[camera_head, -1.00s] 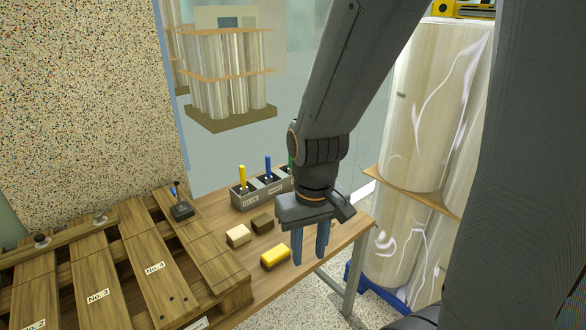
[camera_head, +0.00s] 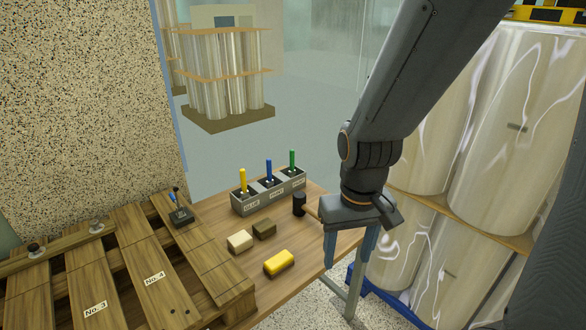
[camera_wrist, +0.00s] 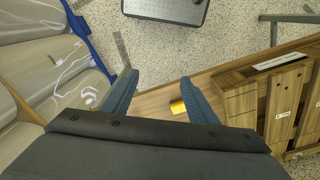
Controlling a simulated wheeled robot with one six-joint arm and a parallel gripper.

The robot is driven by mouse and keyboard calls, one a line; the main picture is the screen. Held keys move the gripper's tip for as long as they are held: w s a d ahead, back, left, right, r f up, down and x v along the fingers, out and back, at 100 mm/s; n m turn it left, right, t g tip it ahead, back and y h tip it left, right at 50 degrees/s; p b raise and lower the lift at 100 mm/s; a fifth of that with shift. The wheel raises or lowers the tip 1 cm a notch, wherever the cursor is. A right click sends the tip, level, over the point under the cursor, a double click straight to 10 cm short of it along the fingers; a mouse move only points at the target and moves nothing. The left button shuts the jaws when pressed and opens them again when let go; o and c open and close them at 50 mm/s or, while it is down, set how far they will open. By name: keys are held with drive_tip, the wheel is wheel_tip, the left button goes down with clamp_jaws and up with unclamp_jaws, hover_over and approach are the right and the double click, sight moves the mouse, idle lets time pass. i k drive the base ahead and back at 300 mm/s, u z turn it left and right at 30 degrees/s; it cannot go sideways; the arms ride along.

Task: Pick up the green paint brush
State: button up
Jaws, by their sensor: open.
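The green paint brush (camera_head: 292,161) stands upright in the right compartment of a grey three-part holder (camera_head: 242,209) at the back of the wooden table. Only its green handle shows above the rim. My gripper (camera_head: 348,248) hangs over the right edge of the table, pointing down, in front and to the right of the brush. It is open and empty, with its two blue fingers apart; they also show in the wrist view (camera_wrist: 152,97). The brush is not visible in the wrist view.
A yellow brush (camera_head: 243,181) and a blue brush (camera_head: 269,170) stand in the same holder. A hammer (camera_head: 300,204), a yellow block (camera_head: 279,263), a cream block (camera_head: 240,241) and a dark block (camera_head: 264,229) lie on the table. A wooden pallet (camera_head: 130,260) is at left.

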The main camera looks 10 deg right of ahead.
sight(292, 171)
drive_tip(key=u, duration=2.25)
drive_tip(key=k, duration=1.45)
drive_tip(key=z, duration=1.6)
drive_tip(key=i, duration=1.5)
drive_tip(key=z, duration=0.05)
